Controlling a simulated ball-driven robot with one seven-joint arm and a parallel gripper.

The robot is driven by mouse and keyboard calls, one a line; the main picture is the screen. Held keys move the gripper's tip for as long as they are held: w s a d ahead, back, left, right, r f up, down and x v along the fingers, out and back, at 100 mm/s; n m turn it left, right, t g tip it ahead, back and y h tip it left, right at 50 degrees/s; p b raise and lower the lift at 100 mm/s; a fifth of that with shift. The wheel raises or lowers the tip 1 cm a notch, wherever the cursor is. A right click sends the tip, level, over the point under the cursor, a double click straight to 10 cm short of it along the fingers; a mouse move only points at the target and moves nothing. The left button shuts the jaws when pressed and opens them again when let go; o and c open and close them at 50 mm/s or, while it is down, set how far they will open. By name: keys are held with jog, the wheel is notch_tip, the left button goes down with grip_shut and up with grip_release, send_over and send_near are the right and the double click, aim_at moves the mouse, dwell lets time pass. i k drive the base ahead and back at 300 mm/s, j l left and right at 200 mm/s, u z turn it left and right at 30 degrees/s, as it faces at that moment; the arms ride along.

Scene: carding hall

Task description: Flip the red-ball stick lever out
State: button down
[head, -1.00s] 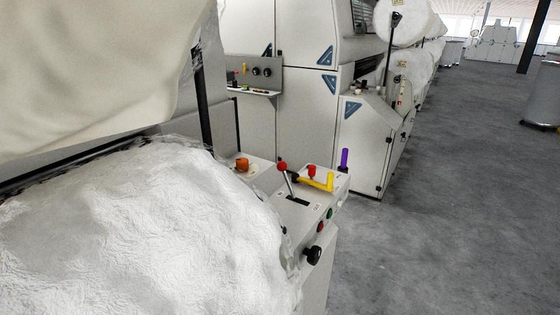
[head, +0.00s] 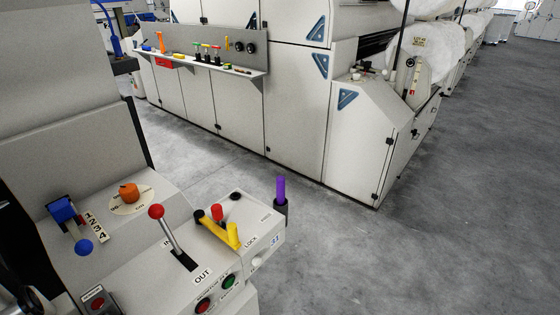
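The red-ball stick lever (head: 166,230) stands on the sloped control panel at the lower left of the head view. Its red ball tops a metal rod that rises from a dark slot. The rod leans up and left, toward the "IN" end of the slot and away from the "OUT" label (head: 203,276) at the slot's near right end. Nothing touches the lever. My gripper is not in view.
Around the lever are a yellow handle (head: 222,232), a small red knob (head: 217,212), a purple handle (head: 281,190), an orange dial (head: 129,193), a blue-ball lever (head: 84,247) and red and green buttons (head: 229,281). Grey floor (head: 400,260) is open at right.

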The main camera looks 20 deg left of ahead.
aim_at(156, 211)
jog(key=i+l+z, duration=0.2)
jog(key=i, duration=1.3)
jog(key=i+u, duration=0.45)
jog(key=i+l+u, duration=0.25)
jog(key=u, duration=0.25)
jog(key=i+l+u, duration=0.3)
jog(key=u, duration=0.15)
jog(key=i+l+u, duration=0.25)
jog(key=l+u, duration=0.2)
jog(key=i+l+u, duration=0.2)
jog(key=l+u, duration=0.75)
jog(key=i+l, duration=0.05)
jog(key=l, duration=0.05)
